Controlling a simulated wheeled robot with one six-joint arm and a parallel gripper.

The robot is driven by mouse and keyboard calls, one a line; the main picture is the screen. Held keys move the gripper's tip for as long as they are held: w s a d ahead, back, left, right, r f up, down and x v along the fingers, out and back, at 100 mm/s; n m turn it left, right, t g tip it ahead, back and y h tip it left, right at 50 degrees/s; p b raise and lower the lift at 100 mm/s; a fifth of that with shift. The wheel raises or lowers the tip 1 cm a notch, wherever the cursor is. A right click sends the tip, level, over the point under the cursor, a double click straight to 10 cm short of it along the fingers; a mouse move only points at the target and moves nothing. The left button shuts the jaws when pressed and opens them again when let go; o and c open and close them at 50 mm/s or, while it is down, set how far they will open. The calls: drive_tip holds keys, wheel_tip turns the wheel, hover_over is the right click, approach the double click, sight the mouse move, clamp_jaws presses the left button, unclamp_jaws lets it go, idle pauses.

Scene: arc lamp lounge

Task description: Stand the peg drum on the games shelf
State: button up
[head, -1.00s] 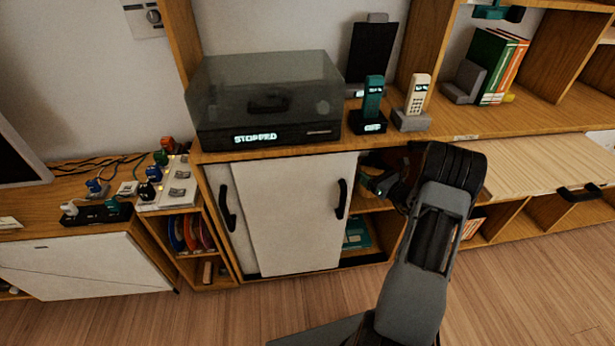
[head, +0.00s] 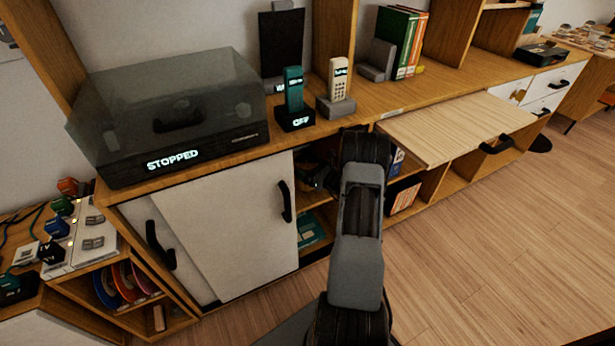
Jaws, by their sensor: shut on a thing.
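My gripper (head: 318,178) is at the open right part of the low cabinet, mostly hidden behind my own forearm. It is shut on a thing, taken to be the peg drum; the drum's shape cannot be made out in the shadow. The cabinet's compartment (head: 318,218) has an upper and a lower level, with a teal box (head: 311,229) on the lower one. Upright boxes, which look like games, stand in the bay (head: 403,194) just right of my arm. Which shelf is the games shelf is not marked clearly.
A white sliding door (head: 225,230) with a black handle covers the cabinet's left part. A pull-out wooden leaf (head: 455,128) juts out on the right. A turntable (head: 170,120) reading STOPPED and two phones (head: 294,90) stand on top. The floor at right is clear.

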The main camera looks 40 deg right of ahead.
drive_tip(key=shift+f+b, duration=0.5)
drive_tip(key=shift+f, duration=1.15)
drive_tip(key=shift+f, duration=0.2)
drive_tip(key=o, duration=1.1)
drive_tip(key=shift+r, duration=0.1)
drive_tip(key=shift+s+r, duration=0.1)
drive_tip(key=shift+r, duration=0.05)
drive_tip(key=p+v, duration=0.2)
drive_tip(key=v, duration=1)
drive_tip(key=shift+p, duration=0.35)
